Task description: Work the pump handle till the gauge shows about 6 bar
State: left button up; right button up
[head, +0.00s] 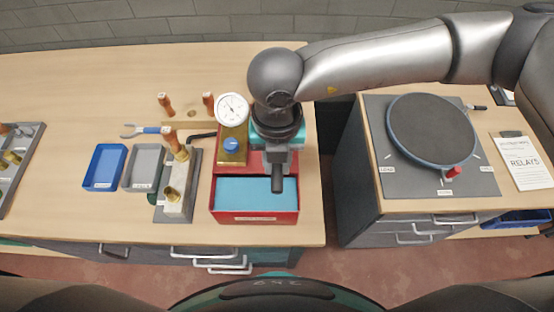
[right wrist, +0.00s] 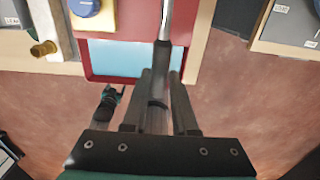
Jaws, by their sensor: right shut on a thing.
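The test pump is a red box with light blue liquid in its open tank (head: 232,214), near the front edge of the left bench. Its round white gauge (head: 232,109) has a dark needle, too small to read surely. A blue knob (head: 231,145) sits on the brass block below the gauge. My right gripper (head: 277,172) is over the right side of the pump, pointing down. In the right wrist view, its fingers (right wrist: 159,88) are closed around the dark grip of the pump handle (right wrist: 166,25), a metal rod. My arm hides part of the pump. My left gripper does not show.
Left of the pump stand a block with brass fittings (head: 174,201), a grey tray (head: 145,168) and a blue tray (head: 104,167). A gap separates the right cabinet, which carries a round turntable (head: 432,130).

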jog(key=shift+f, duration=0.35)
notch_tip(320, 180, up, 12)
jog(key=p, duration=0.5)
jog(key=shift+f, duration=0.25)
dwell(0.5)
